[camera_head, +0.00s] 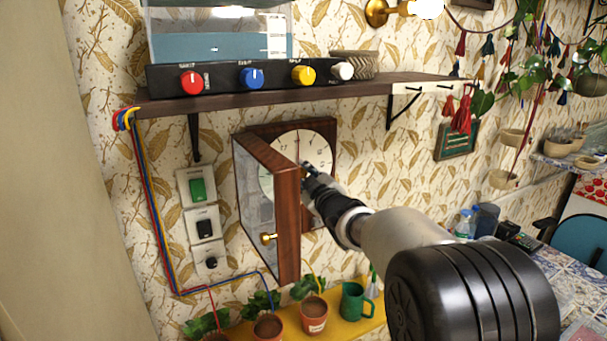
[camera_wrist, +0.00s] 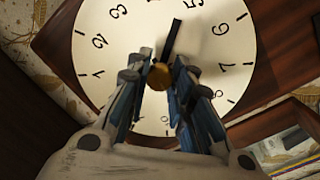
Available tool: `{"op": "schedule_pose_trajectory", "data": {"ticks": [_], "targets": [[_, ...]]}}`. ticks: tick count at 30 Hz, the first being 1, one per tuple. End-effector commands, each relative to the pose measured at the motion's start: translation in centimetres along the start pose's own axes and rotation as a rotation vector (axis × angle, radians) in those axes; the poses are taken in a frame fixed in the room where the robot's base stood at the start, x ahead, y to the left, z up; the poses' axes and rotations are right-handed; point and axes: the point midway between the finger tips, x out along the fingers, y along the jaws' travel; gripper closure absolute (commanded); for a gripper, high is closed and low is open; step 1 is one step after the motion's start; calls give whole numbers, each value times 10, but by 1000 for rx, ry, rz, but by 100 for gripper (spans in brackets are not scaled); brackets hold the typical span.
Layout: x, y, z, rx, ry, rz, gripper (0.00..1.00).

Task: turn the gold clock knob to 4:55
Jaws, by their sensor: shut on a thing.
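The clock (camera_head: 300,150) hangs on the wall under the shelf, with a round cream face and a wooden case. Its wooden door (camera_head: 286,215) stands open toward me. In the wrist view the face (camera_wrist: 110,50) appears rotated. My gripper (camera_wrist: 160,76) is shut on the small gold knob (camera_wrist: 160,74) at the face's centre; it also shows in the head view (camera_head: 308,172). One black hand (camera_wrist: 173,38) points up from the knob, close to the 5 on its 4 side. I cannot make out a second hand; my fingers cover the lower face.
A gold door knob (camera_head: 268,238) sticks out from the open door, left of my arm. A shelf (camera_head: 300,93) with a control box (camera_head: 225,78) runs above. Wall switches (camera_head: 201,220) are at the left. Potted plants (camera_head: 314,314) and a green mug (camera_head: 354,302) stand below.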

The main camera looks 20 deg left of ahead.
Motion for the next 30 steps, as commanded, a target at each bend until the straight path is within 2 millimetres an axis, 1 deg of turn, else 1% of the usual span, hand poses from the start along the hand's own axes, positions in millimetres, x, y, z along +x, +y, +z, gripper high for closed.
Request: {"op": "schedule_pose_trajectory", "data": {"ticks": [5, 21, 30], "targets": [[0, 2, -2, 110, -9, -10, 100], [0, 4, -4, 605, -50, -50, 100], [0, 4, -3, 826, -68, -68, 100]]}}
